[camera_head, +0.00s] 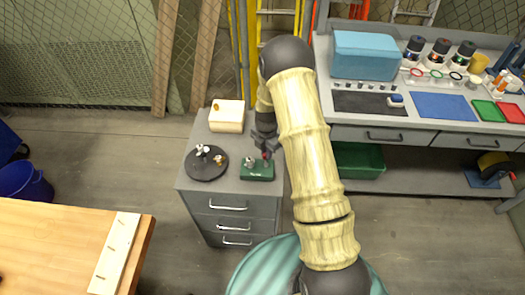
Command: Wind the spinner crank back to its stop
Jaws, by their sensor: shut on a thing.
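The spinner is a small dark green box (257,173) with pale lettering, at the front right of the grey cabinet top. A silver fitting (249,162) stands on its top left. A reddish crank knob (266,156) shows at its top right, under my gripper (266,152). My gripper points down from above and is shut on the crank knob. The fingers and wrist hide most of the crank arm, and its angle and the stop are too small to make out.
A black round tray (193,173) with small metal parts lies left of the spinner on the cabinet (228,188). A cream box (227,119) stands behind. A workbench (365,125) with a blue case (364,55) is at right. A wooden table (50,245) is at front left.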

